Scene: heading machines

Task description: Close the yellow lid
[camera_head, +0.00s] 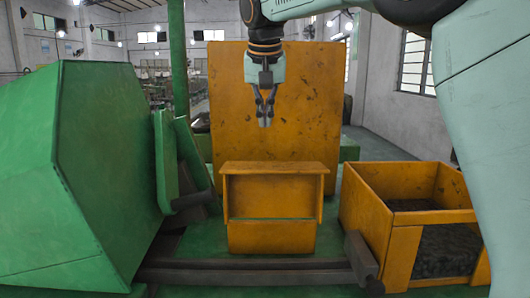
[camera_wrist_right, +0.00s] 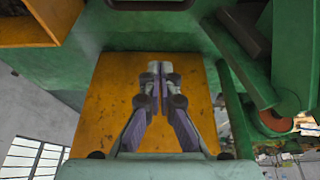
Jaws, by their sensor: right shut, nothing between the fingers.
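The yellow lid (camera_head: 312,125) is a tall, scuffed panel standing upright behind a small yellow box-like part (camera_head: 271,237) in the head view. In the right wrist view the yellow lid (camera_wrist_right: 105,112) fills the middle behind the fingers. My right gripper (camera_head: 265,120) hangs fingers down in front of the lid's upper middle. It also shows in the right wrist view (camera_wrist_right: 157,75), with its fingertips together and nothing between them. I cannot tell whether it touches the lid. My left gripper is not in view.
A green machine housing (camera_head: 75,170) stands at the left. An open yellow bin (camera_head: 372,228) with dark contents stands at the right. Dark metal rails (camera_head: 245,275) cross the front. A green post (camera_head: 178,60) rises left of the lid.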

